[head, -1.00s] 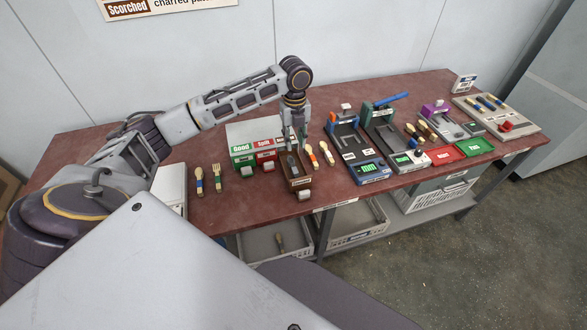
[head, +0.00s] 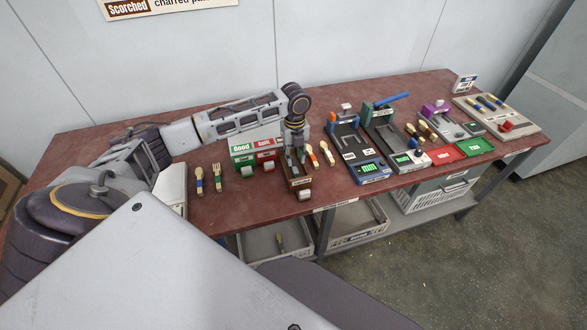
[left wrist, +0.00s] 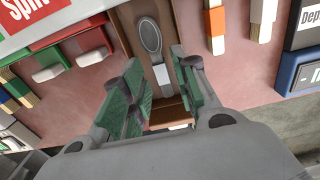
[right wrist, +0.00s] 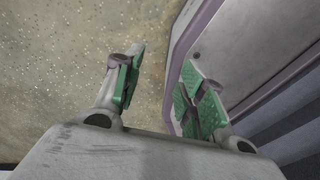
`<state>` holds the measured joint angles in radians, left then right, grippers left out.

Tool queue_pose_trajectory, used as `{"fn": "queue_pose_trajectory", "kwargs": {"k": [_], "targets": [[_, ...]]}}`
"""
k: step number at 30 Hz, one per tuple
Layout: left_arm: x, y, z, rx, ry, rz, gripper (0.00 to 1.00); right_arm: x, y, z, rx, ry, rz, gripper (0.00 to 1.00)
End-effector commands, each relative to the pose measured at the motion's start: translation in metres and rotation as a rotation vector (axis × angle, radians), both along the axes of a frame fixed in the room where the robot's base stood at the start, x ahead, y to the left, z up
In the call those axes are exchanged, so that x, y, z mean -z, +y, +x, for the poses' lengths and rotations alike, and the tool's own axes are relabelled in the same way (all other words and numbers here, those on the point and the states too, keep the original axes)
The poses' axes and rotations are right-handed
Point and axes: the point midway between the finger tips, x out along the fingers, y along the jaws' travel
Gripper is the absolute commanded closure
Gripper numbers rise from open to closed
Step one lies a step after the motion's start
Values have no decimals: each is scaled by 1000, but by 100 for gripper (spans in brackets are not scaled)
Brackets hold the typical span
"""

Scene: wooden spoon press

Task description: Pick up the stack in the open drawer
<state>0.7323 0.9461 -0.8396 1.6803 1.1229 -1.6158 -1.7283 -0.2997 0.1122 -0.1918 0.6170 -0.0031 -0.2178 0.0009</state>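The open brown drawer (head: 298,184) juts from the front of the labelled drawer cabinet, with its white handle toward the table's front edge. In the left wrist view, a dark grey spoon (left wrist: 150,38) with a pale band lies in this drawer (left wrist: 142,16). I cannot tell how many pieces are stacked there. My left gripper (head: 297,165) points down over the drawer. My right gripper (right wrist: 160,65) is open and empty over the floor.
The green Good drawer (head: 242,161) and red drawer (head: 267,155) are left of the brown one. Two loose utensils (head: 326,153) lie close on its right, beyond them a blue-based device (head: 371,170). Two more utensils (head: 217,172) lie left. Bins (head: 262,243) stand below.

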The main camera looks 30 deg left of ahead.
Motion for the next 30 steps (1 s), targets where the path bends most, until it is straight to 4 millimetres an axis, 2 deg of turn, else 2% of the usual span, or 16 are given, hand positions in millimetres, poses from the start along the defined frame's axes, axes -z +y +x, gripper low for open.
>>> {"fn": "queue_pose_trajectory", "kwargs": {"k": [5,18,25,30], "targets": [[5,0,-1,0,1,0,70,-1,-1,4,0,-4,-1,60],[48,-2,-6,0,1,0,70,-4,0,23,-1,-26,1,60],[52,-1,-6,1,1,1,70,-3,3,20,0,-23,4,60],[52,-1,-6,1,1,1,70,-3,5,10,1,-13,6,60]]}}
